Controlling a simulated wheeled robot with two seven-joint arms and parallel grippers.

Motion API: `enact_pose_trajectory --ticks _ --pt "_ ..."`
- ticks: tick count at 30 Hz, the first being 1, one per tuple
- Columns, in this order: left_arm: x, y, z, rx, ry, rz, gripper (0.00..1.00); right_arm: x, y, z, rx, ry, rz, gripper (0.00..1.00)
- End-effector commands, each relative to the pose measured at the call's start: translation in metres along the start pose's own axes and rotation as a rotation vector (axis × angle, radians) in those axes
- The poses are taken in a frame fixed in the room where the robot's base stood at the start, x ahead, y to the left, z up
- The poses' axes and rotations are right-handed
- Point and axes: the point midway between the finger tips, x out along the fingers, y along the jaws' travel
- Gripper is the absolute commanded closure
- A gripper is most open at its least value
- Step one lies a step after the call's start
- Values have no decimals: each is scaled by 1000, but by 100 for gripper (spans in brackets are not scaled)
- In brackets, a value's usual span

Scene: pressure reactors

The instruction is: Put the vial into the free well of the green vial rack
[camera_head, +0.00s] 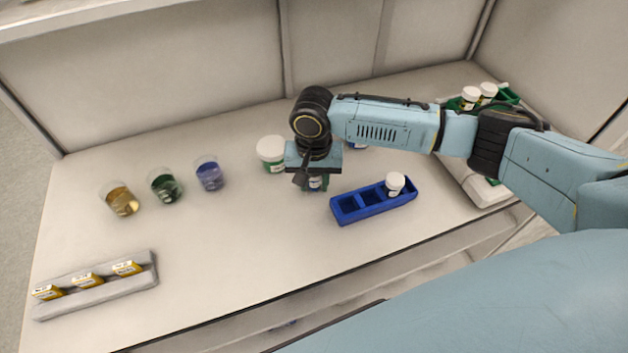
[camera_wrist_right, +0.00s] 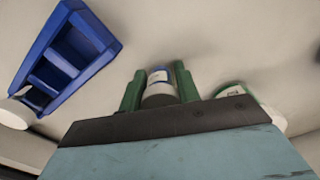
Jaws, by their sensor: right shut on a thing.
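My right gripper (camera_head: 315,182) is shut on a vial (camera_wrist_right: 158,88), above the bench left of the blue rack. In the wrist view, its two green fingers (camera_wrist_right: 158,88) press on the vial's sides; the vial has a pale cap and a blue band. In the head view the gripper mostly hides it. The green vial rack (camera_head: 508,95) is at the back right, holding white-capped vials (camera_head: 470,95) (camera_head: 488,90). My right arm partly covers that area, and I cannot see a free well clearly. My left gripper is not in view.
A blue rack (camera_head: 347,210) with open wells holds one white-capped vial (camera_head: 395,182). A white-lidded green jar (camera_head: 272,152) stands beside the gripper. Beakers with yellow (camera_head: 121,200), green (camera_head: 164,186) and blue (camera_head: 209,174) contents stand left. A grey holder (camera_head: 110,289) carries yellow boxes. The front middle is clear.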

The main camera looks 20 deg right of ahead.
Motion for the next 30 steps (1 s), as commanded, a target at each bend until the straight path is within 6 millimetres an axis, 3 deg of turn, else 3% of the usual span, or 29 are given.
enact_pose_trajectory --ticks 9,10,14,24,30 --pt "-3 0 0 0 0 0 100 2 0 0 0 -1 1 89" --pt "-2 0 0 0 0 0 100 2 0 0 -1 0 0 64" --pt "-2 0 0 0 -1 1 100 2 0 0 -1 0 0 47" --pt "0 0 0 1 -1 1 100 -1 0 0 -1 1 -1 46" --pt "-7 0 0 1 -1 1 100 -31 0 -1 0 2 -2 46"
